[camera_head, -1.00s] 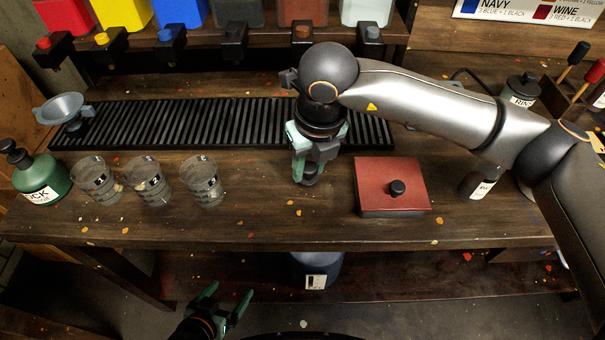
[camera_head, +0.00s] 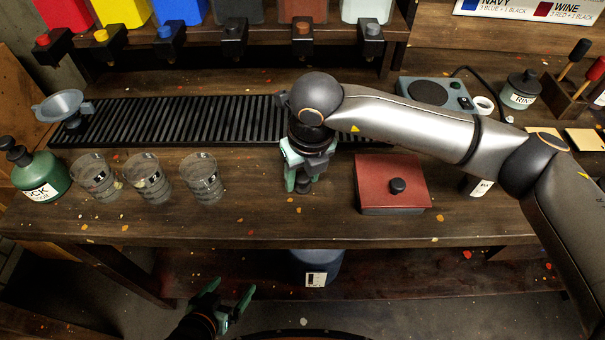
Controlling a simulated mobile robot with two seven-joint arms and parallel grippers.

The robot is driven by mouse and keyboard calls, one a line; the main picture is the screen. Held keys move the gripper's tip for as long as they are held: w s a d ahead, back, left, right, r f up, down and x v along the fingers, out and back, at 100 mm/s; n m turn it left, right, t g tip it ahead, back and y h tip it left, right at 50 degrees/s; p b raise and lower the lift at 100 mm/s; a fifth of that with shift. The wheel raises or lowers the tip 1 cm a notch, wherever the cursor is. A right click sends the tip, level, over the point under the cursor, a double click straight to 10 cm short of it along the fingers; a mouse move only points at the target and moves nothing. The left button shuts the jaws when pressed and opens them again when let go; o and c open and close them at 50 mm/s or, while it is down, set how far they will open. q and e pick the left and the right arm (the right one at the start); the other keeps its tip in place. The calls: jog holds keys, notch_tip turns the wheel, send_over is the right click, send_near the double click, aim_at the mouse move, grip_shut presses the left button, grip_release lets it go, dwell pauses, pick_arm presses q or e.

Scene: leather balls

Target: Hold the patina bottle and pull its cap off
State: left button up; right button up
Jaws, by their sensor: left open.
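A dark bottle with a white label (camera_head: 482,187) stands on the right of the bench, mostly hidden behind my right forearm. Its label is too small and covered to read, so I cannot tell whether it is the patina bottle. Its cap is hidden. My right gripper (camera_head: 300,184) points down over the bench, left of the red box and well apart from that bottle. Whether its fingers are parted or closed is unclear. My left gripper (camera_head: 229,297) is open and empty, low in front of the bench.
A red box with a black knob (camera_head: 375,186) lies between my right gripper and the dark bottle. Several clear cups (camera_head: 201,179) and a green bottle (camera_head: 42,178) stand at left. A slatted black rack (camera_head: 170,121), a hotplate (camera_head: 452,92) and a rinse jar (camera_head: 520,91) are behind.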

jog(key=shift+o, duration=1.1)
jog(key=shift+r, duration=0.15)
jog(key=shift+r+p, duration=0.25)
jog(key=shift+p, duration=0.05)
notch_tip(320, 180, up, 12)
jog(key=s+d, duration=0.1)
jog(key=shift+s+f, duration=0.25)
jog(key=shift+s, duration=0.1)
jog(key=shift+s, duration=0.1)
